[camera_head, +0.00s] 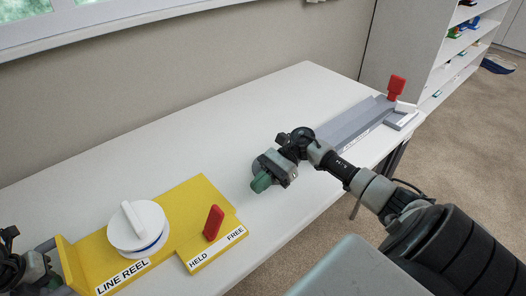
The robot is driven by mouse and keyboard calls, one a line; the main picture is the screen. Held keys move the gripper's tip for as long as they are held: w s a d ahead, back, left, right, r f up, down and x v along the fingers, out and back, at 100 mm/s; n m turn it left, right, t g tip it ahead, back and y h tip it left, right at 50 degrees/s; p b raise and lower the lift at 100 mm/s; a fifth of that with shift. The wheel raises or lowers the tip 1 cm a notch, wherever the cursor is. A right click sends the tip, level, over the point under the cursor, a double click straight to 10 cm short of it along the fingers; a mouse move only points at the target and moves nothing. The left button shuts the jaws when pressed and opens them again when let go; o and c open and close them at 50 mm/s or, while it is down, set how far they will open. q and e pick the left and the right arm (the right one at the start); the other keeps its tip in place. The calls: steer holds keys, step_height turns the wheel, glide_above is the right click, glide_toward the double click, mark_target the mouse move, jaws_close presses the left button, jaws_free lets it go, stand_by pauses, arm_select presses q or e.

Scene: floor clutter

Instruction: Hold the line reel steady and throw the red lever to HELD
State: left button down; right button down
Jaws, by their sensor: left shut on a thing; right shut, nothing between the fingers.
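The line reel is a white drum with a raised bar handle (138,226) on a yellow base (182,208) labelled LINE REEL at the front left. The red lever (213,223) stands up from the base's right part, behind the words HELD and FREE. It leans slightly right, towards FREE; its exact setting is hard to tell. My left gripper (50,262), partly cut off at the left edge, is shut on the upright yellow flange at the base's left end. My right gripper (262,183) is shut and empty above the table, to the right of and beyond the red lever, apart from it.
The white table (190,145) is clear between the yellow base and the far side. A grey fixture (350,128) with another red handle (396,87) lies at the far right, partly behind my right arm. A shelf unit (415,45) stands beyond the table.

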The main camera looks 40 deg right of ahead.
mark_target(221, 210)
arm_select(q)
steer(key=shift+s+f, duration=0.2)
steer(key=shift+f, duration=0.15)
arm_select(e)
steer(key=x, duration=0.6)
steer(key=shift+a+r, duration=0.65)
steer(key=shift+a, duration=0.35)
steer(key=shift+a+r, duration=0.35)
steer(key=shift+a, duration=0.25)
steer(key=shift+a+r, duration=0.1)
steer(key=shift+a+r+h, duration=0.15)
steer(key=shift+h, duration=0.25)
